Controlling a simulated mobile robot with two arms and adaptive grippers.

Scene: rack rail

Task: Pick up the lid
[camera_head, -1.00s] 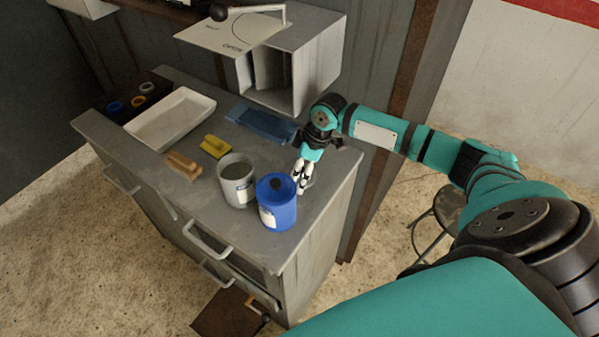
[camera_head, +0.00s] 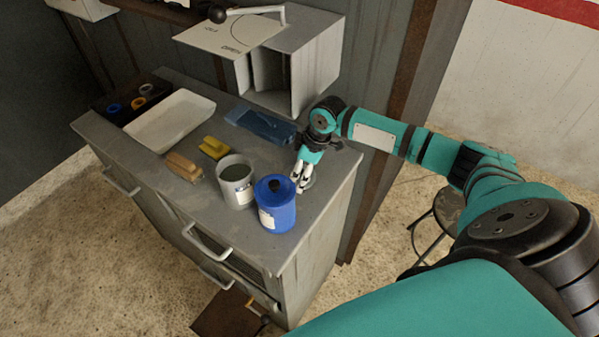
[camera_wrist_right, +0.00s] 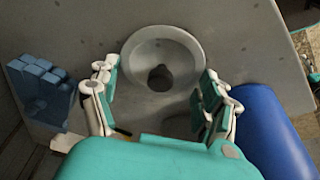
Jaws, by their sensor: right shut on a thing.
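The lid (camera_wrist_right: 186,52) is a round grey piece with a raised rim and a dark knob at its middle, lying at the surface of the grey cabinet top in the right wrist view. In the head view only a sliver of it (camera_head: 309,183) shows beside the fingers. My right gripper (camera_head: 300,181) points down at it, just right of the blue can. My left gripper is not in view.
The blue can (camera_head: 276,208) stands close beside the right gripper, with an open grey can (camera_head: 237,186) left of it. The cabinet's right edge is near.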

